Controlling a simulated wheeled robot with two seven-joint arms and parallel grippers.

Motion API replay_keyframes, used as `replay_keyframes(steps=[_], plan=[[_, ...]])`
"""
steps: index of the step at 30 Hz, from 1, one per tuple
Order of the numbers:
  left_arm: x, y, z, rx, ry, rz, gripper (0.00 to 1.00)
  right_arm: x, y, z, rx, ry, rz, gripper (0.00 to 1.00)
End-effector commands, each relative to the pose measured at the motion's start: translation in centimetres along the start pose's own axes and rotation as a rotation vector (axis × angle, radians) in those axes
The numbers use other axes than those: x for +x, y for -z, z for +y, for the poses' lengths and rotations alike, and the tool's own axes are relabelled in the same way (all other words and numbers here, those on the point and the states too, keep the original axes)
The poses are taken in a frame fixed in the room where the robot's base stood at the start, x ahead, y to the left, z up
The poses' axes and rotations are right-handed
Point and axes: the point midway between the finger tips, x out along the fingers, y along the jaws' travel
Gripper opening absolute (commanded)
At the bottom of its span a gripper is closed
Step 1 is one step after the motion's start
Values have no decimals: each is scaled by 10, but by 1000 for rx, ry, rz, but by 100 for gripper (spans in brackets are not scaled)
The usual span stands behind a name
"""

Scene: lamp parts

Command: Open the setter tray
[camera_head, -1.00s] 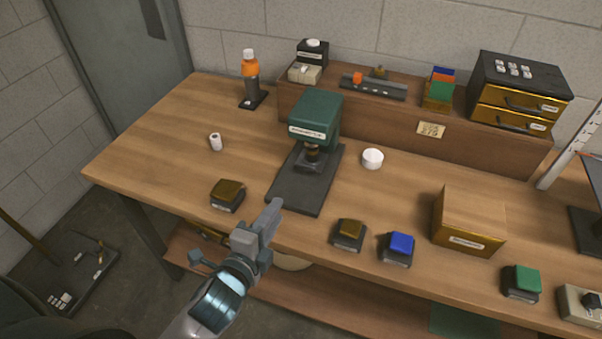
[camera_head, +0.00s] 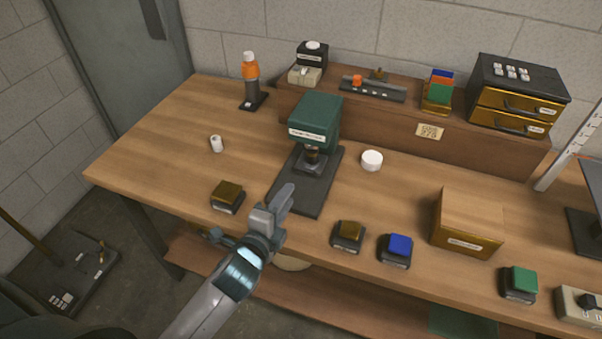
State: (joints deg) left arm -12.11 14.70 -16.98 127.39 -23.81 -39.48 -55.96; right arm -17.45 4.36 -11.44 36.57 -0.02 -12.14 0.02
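No label is sharp enough to read, so I cannot tell which thing is the setter tray. A black cabinet (camera_head: 515,78) with two gold drawers stands at the back right; the upper drawer (camera_head: 517,103) and lower drawer (camera_head: 508,122) look shut. A gold-fronted box (camera_head: 467,222) with a wooden top sits on the bench at right. My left gripper (camera_head: 287,193) is over the bench's front edge, by the near end of the green press's dark base, with nothing visible in it. Its finger gap is not clear. My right gripper is out of view.
The green press (camera_head: 316,120) stands mid-bench. Brown (camera_head: 228,193), second brown (camera_head: 348,233), blue (camera_head: 397,246) and green (camera_head: 522,280) topped blocks line the front. A white round cap (camera_head: 372,160) and small white cylinder (camera_head: 216,143) lie farther back. The left of the bench is mostly clear.

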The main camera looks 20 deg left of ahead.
Motion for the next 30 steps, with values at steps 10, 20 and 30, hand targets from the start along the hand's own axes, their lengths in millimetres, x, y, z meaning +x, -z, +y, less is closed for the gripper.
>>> replay_keyframes(steps=[10, 20, 30], plan=[[64, 0, -2, -1, 0, -1, 26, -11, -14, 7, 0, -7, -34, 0], [104, 0, 0, -1, 0, -1, 26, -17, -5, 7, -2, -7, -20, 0], [110, 0, 0, -1, 0, 0, 26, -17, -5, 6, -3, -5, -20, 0]])
